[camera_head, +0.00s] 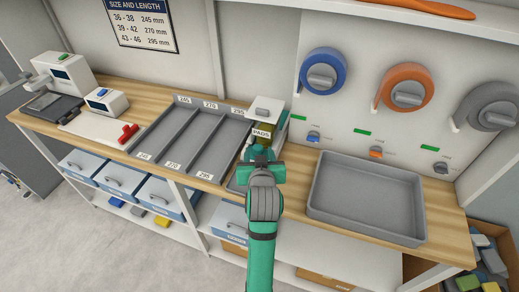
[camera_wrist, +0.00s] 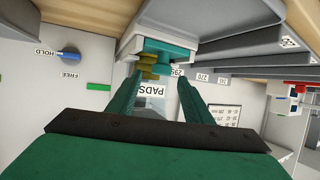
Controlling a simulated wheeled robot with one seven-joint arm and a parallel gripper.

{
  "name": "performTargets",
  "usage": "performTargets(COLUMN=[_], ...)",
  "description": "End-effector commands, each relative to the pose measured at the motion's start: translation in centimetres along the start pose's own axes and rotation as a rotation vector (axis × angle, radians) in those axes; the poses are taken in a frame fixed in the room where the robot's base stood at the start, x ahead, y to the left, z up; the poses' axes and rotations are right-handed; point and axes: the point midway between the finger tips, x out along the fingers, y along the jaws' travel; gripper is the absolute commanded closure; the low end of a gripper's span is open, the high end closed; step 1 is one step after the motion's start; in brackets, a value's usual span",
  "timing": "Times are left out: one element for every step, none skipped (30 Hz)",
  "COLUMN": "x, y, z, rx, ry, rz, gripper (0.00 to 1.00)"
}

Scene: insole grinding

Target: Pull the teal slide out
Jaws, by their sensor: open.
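The teal slide (camera_wrist: 172,50) shows in the wrist view at the underside of the grey and white pad dispenser (camera_wrist: 128,45), with yellow pieces (camera_wrist: 148,66) beside it. The dispenser, labelled PADS, also stands at the back of the bench in the head view (camera_head: 267,106). My gripper (camera_head: 262,160) is in front of it there and hides its lower front. In the wrist view my gripper (camera_wrist: 160,82) is open, with a green finger on each side of the slide's end. I cannot tell whether the fingers touch the slide.
A grey sorting tray (camera_head: 189,140) with several size lanes lies left of the dispenser. An empty grey tray (camera_head: 365,200) sits to the right. The back panel (camera_head: 340,110) carries coloured rolls and knobs. A red-handled tool (camera_head: 128,133) lies on the bench farther left.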

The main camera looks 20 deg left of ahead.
Motion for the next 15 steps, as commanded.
performTargets(x=[0.8, 1.2, 1.7, 2.0, 2.3, 2.6, 2.8, 3.0, 3.1, 3.2, 3.3, 3.3, 3.3, 3.3, 3.3], y=[-0.1, -0.1, -0.1, -0.1, 0.0, 0.1, 0.2, 0.3, 0.3, 0.3, 0.3, 0.4, 0.4, 0.4, 0.4], z=[0.0, 0.0, 0.0, 0.1, 0.1, 0.0, 0.0, 0.0, 0.0, 0.0, 0.0, 0.0, 0.0, 0.0, 0.0], rx=[-0.001, -0.001, -0.001, 0.0, 0.0, 0.0, 0.001, 0.001, 0.001, 0.001, 0.001, 0.002, 0.002, 0.002, 0.002], ry=[-0.002, -0.001, -0.001, -0.002, -0.002, -0.001, 0.0, 0.0, 0.0, 0.0, 0.0, 0.0, 0.001, 0.0, 0.0], rz=[-0.002, -0.002, -0.001, -0.001, 0.0, 0.001, 0.003, 0.003, 0.004, 0.004, 0.005, 0.005, 0.005, 0.006, 0.006], gripper=[0.54, 0.54, 0.54, 0.54, 0.54, 0.54, 0.54, 0.54, 0.54, 0.54, 0.54, 0.54, 0.54, 0.54, 0.54])
